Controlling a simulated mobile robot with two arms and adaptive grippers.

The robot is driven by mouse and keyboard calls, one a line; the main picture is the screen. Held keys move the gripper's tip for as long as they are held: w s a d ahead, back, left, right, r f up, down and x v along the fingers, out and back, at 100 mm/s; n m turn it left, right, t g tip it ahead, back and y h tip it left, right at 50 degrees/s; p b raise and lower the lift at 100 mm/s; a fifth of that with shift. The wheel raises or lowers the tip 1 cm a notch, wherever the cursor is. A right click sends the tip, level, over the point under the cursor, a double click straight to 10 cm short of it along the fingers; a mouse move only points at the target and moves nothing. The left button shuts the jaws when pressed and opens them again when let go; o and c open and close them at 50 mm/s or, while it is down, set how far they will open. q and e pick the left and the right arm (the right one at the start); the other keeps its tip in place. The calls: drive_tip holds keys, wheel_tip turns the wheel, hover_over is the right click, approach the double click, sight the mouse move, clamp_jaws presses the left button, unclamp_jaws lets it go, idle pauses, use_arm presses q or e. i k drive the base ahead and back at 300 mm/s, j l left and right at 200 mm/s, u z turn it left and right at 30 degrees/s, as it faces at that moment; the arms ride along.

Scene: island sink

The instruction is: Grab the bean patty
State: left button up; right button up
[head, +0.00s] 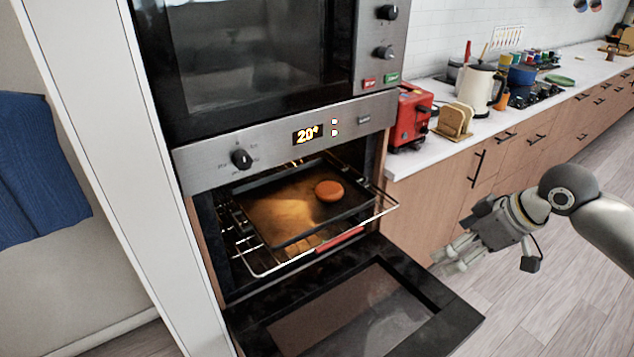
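The bean patty (329,190) is a round, orange-brown disc. It lies on a dark baking tray (262,181) near the tray's right side, inside the open oven. The tray sits on a wire rack (391,203) that sticks out a little from the oven. My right gripper (444,266) comes in from the right, in front of the lower cabinets. It is to the right of the oven and apart from the patty. Its fingers point left; whether they are spread or closed is not clear. My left gripper is not in view.
The oven door (455,318) is folded down in front of the oven cavity. A red strip (340,239) lies along the rack's front. A red toaster (410,115), a bread holder (453,122) and a kettle (478,88) stand on the counter. The floor at right is clear.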

sight(328, 192)
drive_tip(key=i+j, duration=0.85)
drive_tip(key=i, duration=0.1)
